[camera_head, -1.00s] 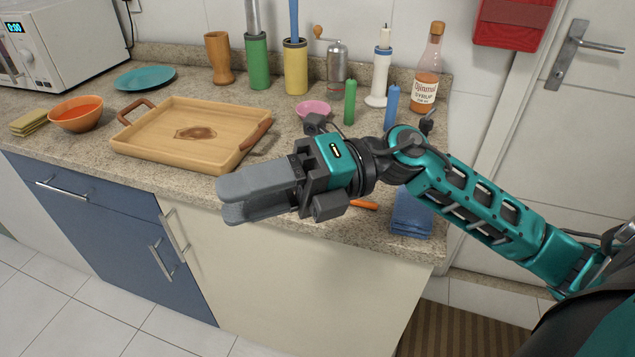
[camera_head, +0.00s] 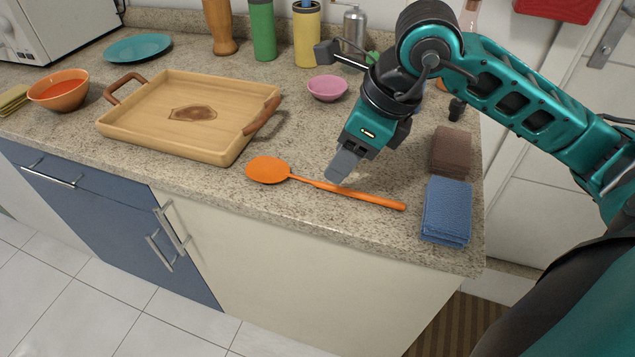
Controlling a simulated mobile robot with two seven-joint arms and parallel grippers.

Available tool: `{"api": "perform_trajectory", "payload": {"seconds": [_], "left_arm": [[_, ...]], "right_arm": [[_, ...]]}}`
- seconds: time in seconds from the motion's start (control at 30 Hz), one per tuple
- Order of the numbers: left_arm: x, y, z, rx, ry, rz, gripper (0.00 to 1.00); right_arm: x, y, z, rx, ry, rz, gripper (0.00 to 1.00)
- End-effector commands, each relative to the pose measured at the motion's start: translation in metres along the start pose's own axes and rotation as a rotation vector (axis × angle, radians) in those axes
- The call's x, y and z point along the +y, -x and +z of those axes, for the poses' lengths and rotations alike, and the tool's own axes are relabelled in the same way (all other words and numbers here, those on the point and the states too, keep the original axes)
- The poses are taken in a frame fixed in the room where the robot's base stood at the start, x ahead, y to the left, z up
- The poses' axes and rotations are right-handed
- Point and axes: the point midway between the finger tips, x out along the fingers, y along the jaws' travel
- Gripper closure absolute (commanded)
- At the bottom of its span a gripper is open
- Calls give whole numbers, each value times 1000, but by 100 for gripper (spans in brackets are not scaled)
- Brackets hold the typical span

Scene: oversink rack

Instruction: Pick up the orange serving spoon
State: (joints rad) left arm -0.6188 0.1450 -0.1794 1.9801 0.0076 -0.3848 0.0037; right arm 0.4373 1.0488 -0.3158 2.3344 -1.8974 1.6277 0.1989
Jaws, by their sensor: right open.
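The orange serving spoon (camera_head: 360,195) lies flat on the speckled counter near its front edge. Its round bowl points left and its handle runs right towards a folded blue cloth. My right gripper (camera_head: 339,168) points down just above and behind the middle of the spoon's handle. It is open and holds nothing; its fingers overlap in this view, so the gap between them is hard to see. Whether the fingertips touch the counter or handle cannot be told. My left gripper is not in view.
A wooden tray (camera_head: 240,128) stands left of the spoon. A pink bowl (camera_head: 327,88) is behind it. Folded blue (camera_head: 446,211) and brown (camera_head: 452,152) cloths lie at the right. An orange bowl (camera_head: 60,92) and teal plate (camera_head: 138,48) are far left. The counter around the spoon is clear.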

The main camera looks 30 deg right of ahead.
Motion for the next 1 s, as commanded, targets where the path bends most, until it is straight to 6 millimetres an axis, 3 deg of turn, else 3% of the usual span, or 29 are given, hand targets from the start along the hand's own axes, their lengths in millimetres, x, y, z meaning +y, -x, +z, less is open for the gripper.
{"api": "perform_trajectory", "payload": {"seconds": [0.43,1.0], "left_arm": [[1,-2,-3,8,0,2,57],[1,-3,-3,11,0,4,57]], "right_arm": [[1,-52,2,1,0,3,53],[1,-57,1,0,1,1,53]]}}
